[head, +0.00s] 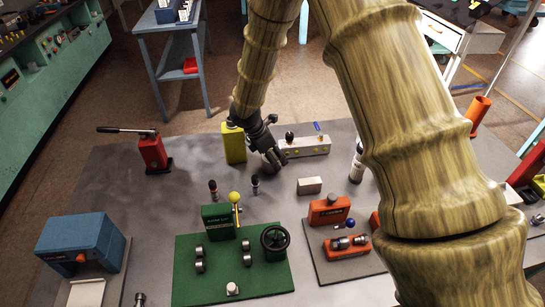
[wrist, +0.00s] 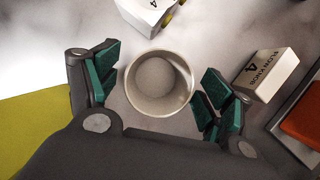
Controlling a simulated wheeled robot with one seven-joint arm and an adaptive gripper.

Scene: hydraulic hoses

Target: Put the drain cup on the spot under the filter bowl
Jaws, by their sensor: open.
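A round, pale grey cup (wrist: 160,83), which I take to be the drain cup, stands with its open mouth up in the wrist view. My gripper (wrist: 158,86) is open, with its green-padded fingers on either side of the cup. A gap shows at the right pad; the left pad is very close to the rim. In the head view my gripper (head: 272,162) is low over the grey table, and the cup is hidden behind it. A white and black upright cylinder (head: 357,163) stands to the right, partly behind my arm; I cannot tell if it is the filter bowl. No marked spot is clear.
A yellow block (head: 234,143) stands close left of my gripper, and a white valve block (head: 305,147) close right. A small pale labelled block (head: 309,185) lies nearer. Two small dark-topped fittings (head: 213,190) (head: 255,185), a green panel (head: 230,265) and an orange unit (head: 330,210) occupy the front.

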